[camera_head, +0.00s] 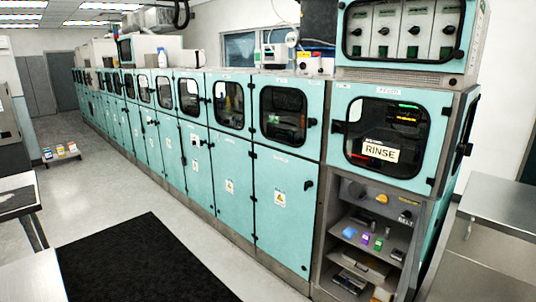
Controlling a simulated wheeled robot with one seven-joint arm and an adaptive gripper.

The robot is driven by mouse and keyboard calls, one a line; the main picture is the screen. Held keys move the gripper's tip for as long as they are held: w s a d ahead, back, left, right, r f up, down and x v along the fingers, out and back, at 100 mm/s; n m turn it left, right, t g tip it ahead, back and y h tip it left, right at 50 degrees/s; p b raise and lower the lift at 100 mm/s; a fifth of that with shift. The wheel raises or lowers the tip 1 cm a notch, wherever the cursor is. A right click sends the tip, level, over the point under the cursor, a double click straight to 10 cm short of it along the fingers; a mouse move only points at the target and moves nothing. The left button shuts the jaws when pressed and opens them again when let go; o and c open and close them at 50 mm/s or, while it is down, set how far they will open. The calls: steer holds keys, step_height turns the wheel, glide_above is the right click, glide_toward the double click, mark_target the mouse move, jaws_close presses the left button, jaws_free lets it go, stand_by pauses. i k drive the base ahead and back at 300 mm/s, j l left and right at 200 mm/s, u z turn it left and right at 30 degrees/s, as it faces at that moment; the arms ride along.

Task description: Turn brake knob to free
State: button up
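A grey control panel (372,200) sits below the RINSE window on the near right machine module. My gripper is not in view.
An open shelf (362,250) with small coloured items lies below the panel. A row of teal cabinets (214,170) runs back to the left. A metal table (505,205) stands at the right, close to the module. A black mat (150,262) covers open floor in front.

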mark_target(383, 198)
steer(key=i+l, duration=0.1)
steer(key=l, duration=0.35)
steer(key=i+l, duration=0.1)
steer(key=l, duration=0.75)
steer(key=i+l, duration=0.15)
steer(key=l, duration=0.3)
steer(key=j+z, duration=0.2)
steer(key=j, duration=0.75)
steer(key=i+j+z, duration=0.1)
steer(key=j+z, duration=0.3)
steer(key=j, duration=0.5)
steer(key=j+z, duration=0.35)
steer(key=j, duration=0.6)
steer(key=i+j+z, duration=0.55)
steer(key=i+j, duration=0.55)
steer(key=j, duration=0.25)
steer(key=i+j, duration=0.2)
steer(key=j, duration=0.15)
steer(key=i+j+z, duration=0.1)
steer(key=j, duration=0.3)
